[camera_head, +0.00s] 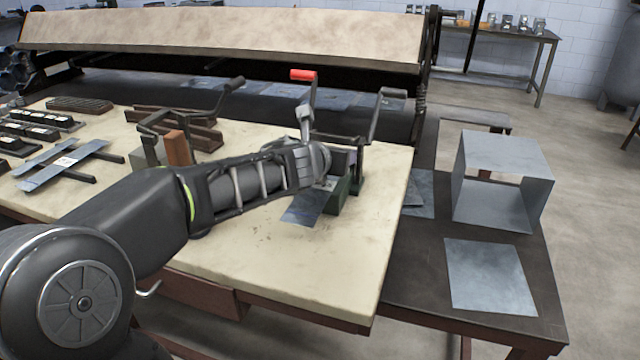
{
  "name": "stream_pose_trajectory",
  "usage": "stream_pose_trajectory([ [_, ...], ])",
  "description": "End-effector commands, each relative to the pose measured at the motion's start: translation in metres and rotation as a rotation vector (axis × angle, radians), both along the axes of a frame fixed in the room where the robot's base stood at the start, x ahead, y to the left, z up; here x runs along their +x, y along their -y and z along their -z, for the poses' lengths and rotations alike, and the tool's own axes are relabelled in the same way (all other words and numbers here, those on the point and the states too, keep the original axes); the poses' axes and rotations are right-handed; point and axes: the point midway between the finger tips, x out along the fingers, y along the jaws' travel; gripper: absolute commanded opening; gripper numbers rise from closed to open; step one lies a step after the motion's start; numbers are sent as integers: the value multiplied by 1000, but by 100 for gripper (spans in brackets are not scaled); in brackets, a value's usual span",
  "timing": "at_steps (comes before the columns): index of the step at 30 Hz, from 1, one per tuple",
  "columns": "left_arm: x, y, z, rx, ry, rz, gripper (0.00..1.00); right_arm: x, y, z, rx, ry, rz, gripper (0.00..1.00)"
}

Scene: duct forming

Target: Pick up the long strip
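Long blue-grey metal strips (42,178) lie at the left of the pale worktable, resting across dark bars. I cannot tell which one the task means. My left arm reaches across the table from the left. My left gripper (328,182) is at this fixture, by the sheet piece; its fingers are mostly hidden, so I cannot tell if it holds anything. My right gripper is out of view.
A red-tipped lever (303,76) and dark clamp handles (378,105) rise behind the fixture. A folding machine (220,40) spans the back. At the right, a dark bench (420,285) holds a square metal duct (500,165) and a flat sheet (490,277). The table's front right is clear.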

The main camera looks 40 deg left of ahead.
Motion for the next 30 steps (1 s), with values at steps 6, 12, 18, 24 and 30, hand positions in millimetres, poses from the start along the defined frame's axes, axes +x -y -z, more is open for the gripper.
stream_pose_trajectory([
  [6,0,0,0,0,0,0,45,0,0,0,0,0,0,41],
  [12,0,0,0,0,0,0,29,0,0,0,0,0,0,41],
  [18,0,0,0,0,0,0,13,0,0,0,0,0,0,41],
  [24,0,0,0,0,0,0,13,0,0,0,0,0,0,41],
  [30,-1,0,-3,0,1,0,13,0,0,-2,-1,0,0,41],
])
